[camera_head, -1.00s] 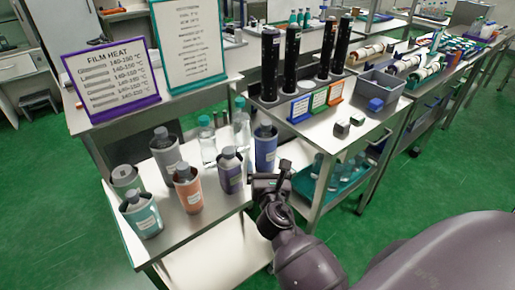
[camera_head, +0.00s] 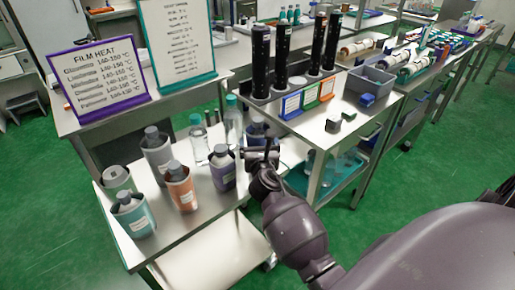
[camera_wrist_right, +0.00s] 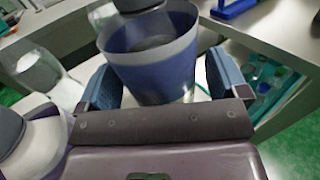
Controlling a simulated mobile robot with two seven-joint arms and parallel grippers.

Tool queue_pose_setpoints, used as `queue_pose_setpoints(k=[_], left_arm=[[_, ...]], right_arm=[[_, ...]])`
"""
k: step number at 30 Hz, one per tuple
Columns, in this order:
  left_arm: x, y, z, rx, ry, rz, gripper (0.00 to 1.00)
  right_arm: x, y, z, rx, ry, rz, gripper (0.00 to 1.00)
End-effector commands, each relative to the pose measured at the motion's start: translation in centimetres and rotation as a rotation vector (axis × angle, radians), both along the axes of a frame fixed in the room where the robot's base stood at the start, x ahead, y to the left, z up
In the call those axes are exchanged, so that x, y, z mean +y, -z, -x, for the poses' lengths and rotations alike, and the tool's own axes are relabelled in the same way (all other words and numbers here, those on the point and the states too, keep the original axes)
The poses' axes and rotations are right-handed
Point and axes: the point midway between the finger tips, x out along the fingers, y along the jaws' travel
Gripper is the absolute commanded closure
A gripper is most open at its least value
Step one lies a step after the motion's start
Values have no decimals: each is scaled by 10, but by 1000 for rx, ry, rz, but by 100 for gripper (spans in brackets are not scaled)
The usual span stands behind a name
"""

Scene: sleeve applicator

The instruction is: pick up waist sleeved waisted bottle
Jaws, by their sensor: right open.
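A blue-sleeved bottle (camera_head: 256,132) stands at the right back of the bottle group on the steel bench, partly hidden by my right gripper (camera_head: 262,156). In the right wrist view the blue sleeve (camera_wrist_right: 150,62) is a wide, loose cup around the bottle, with its rim standing off the body. My right gripper (camera_wrist_right: 162,76) is open, with one blue finger on each side of the sleeve; I cannot tell whether they touch it. I cannot make out the bottle's waist. My left gripper is not in view.
Close by stand a purple-sleeved bottle (camera_head: 222,169), an orange one (camera_head: 181,188), a teal one (camera_head: 133,214), grey ones and clear bottles (camera_head: 198,146). To the right is a higher table with black tubes (camera_head: 260,62) and a grey bin (camera_head: 371,82).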

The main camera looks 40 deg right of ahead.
Motion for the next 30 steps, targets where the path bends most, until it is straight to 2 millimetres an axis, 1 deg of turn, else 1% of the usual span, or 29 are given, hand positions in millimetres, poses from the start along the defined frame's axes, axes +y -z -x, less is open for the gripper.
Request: queue_pose_setpoints(k=[1,5,12,13,25,26,30], left_arm=[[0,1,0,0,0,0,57],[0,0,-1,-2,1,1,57],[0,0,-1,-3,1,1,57],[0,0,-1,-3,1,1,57],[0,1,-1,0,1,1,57],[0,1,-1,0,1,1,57],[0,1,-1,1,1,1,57]], right_arm=[[-2,1,-6,0,-1,1,8],[-7,1,-14,0,-1,-1,8],[-8,0,-15,0,-1,-1,8],[-8,0,-15,0,-1,-1,10],[-8,0,-15,0,-1,-1,71],[-8,-1,-15,-1,-2,0,73],[-8,0,-15,-1,-2,0,73]])
